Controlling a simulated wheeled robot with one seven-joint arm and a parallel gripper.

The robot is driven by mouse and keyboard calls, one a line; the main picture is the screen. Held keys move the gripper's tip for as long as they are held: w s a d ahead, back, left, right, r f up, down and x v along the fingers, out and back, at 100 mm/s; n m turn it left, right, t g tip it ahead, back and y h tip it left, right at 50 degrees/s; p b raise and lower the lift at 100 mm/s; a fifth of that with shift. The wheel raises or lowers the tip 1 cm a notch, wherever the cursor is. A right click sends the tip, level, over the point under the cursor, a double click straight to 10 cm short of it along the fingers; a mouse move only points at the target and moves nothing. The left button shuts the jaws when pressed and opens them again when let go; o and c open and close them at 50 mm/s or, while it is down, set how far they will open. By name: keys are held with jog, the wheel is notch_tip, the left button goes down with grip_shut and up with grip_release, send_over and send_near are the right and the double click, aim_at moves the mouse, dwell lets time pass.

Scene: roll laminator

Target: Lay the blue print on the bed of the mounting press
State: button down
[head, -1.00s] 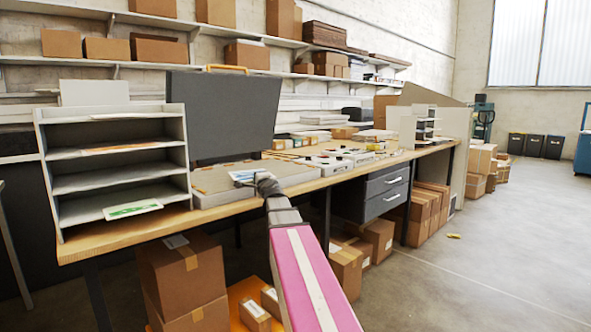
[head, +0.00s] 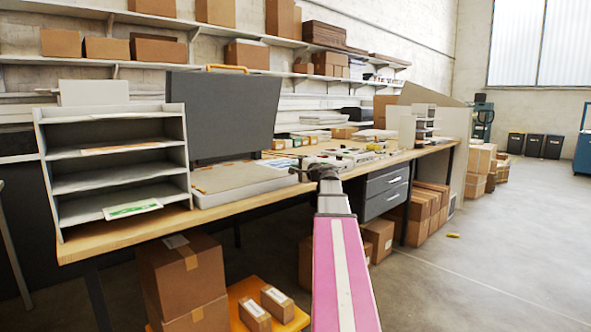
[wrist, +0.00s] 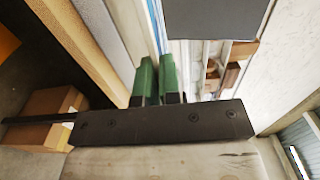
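The mounting press stands on the workbench with its dark grey lid (head: 222,112) raised and its pale, low bed (head: 240,187) open. No print shows on the visible part of the bed. My gripper (head: 319,170) is over the bench, just right of the bed's right end. In the wrist view its green fingers (wrist: 156,80) are close together, with the blue print (wrist: 155,25) between them as a thin blue and white strip seen nearly edge-on. In the head view the print is hardly visible beside the gripper. The lid also shows in the wrist view (wrist: 215,18).
A grey sorting rack (head: 117,165) stands left of the press, with a green-marked sheet (head: 133,209) on a low shelf. Tools and small items lie on the bench (head: 420,150) to the right. Cardboard boxes (head: 182,275) stand below.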

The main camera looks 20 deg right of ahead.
jog(key=shift+w+a+f, duration=0.75)
jog(key=shift+w+f, duration=0.05)
jog(key=shift+w, duration=1.25)
jog(key=shift+w+a+f, duration=0.7)
jog(key=shift+w+f, duration=0.15)
jog(key=shift+w, duration=1.15)
jog(key=shift+w+a+f, duration=0.75)
jog(key=shift+w+f, duration=0.05)
jog(key=shift+w, duration=1.25)
jog(key=shift+f, duration=1.55)
jog(key=shift+f, duration=0.2)
jog(key=c, duration=1.2)
grip_release()
jog(key=shift+s, duration=0.15)
